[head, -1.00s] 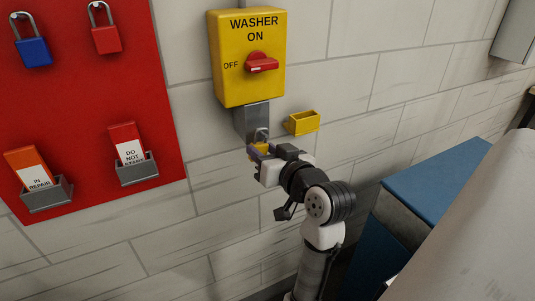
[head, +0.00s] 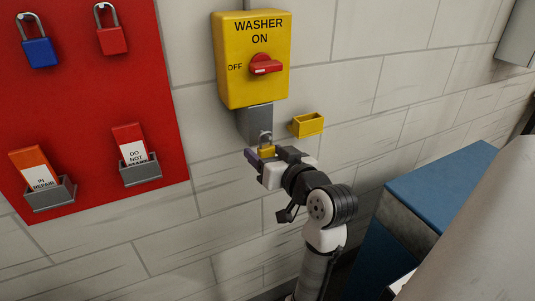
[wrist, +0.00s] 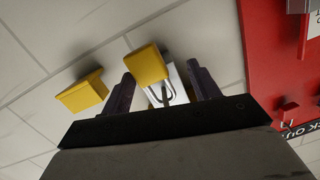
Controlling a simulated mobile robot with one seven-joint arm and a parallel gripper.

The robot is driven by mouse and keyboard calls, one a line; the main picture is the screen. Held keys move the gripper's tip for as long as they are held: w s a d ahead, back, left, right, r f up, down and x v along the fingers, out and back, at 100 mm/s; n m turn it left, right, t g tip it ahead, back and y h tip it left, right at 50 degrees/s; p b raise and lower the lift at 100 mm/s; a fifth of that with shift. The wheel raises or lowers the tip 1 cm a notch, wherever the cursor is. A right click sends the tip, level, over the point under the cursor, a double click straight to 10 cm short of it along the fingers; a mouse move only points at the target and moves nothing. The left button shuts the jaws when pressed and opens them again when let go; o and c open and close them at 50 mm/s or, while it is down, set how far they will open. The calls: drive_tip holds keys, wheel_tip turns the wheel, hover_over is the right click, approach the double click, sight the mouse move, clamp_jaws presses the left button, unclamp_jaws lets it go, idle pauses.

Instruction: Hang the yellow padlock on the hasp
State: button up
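The yellow padlock (head: 266,151) is upright just below the grey hasp plate (head: 255,122), its shackle (head: 265,137) in front of the plate's lower part. Whether the shackle passes through the hasp is too small to tell. My gripper (head: 268,156) is at the padlock. In the wrist view the padlock body (wrist: 147,65) shows between my two dark fingers (wrist: 163,88), with the shackle towards the palm. The fingers stand apart, wider than the body, with a gap on the right side; the gripper looks open around it.
The yellow switch box (head: 252,60) with a red knob is above the hasp. A small empty yellow holder (head: 307,125) is on the wall to the right. The red board (head: 95,100) with padlocks and tags is at left. A blue cabinet (head: 430,195) stands at right.

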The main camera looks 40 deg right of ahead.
drive_tip(key=b+v, duration=0.3)
drive_tip(key=v, duration=1.1)
